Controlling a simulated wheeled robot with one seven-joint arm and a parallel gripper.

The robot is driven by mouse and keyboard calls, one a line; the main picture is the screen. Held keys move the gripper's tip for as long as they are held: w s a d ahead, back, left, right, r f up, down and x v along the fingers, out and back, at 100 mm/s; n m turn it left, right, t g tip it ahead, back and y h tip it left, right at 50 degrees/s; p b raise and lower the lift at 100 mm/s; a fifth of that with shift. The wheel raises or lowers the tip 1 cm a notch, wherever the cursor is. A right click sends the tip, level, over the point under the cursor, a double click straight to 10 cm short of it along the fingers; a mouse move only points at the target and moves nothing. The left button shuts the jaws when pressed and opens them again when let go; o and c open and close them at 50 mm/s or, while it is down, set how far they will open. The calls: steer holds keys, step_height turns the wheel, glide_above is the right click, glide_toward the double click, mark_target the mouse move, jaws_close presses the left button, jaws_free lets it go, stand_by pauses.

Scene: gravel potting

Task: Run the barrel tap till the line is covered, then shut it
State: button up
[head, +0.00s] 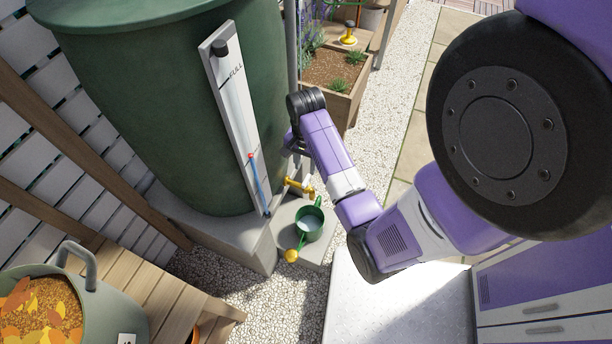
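The large green barrel (170,110) stands at the left and centre. A pale gauge board (232,110) on its side is marked FULL near the top, with a red marker (250,156) low down and a blue strip below it. The brass-yellow tap (299,186) sticks out from the barrel's foot. A green watering can (309,223) with a yellow rose stands upright under the tap. No line inside it can be made out, nor any water stream. My gripper (291,163) is just above the tap, pointing down; its fingers are small and partly hidden, so contact is unclear.
The barrel stands on a concrete block (222,236), with a lower slab (317,250) under the can. A wooden bench (150,290) with a tub of leaves (95,315) is at lower left. A wooden planter (335,85) stands behind my arm. White gravel (382,105) lies right.

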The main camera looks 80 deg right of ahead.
mark_target(306, 180)
steer(key=shift+s+d+f, duration=0.1)
steer(key=shift+s+f, duration=0.05)
steer(key=shift+f, duration=0.05)
steer(key=shift+f+b, duration=0.45)
steer(key=shift+f, duration=3.15)
jaws_close()
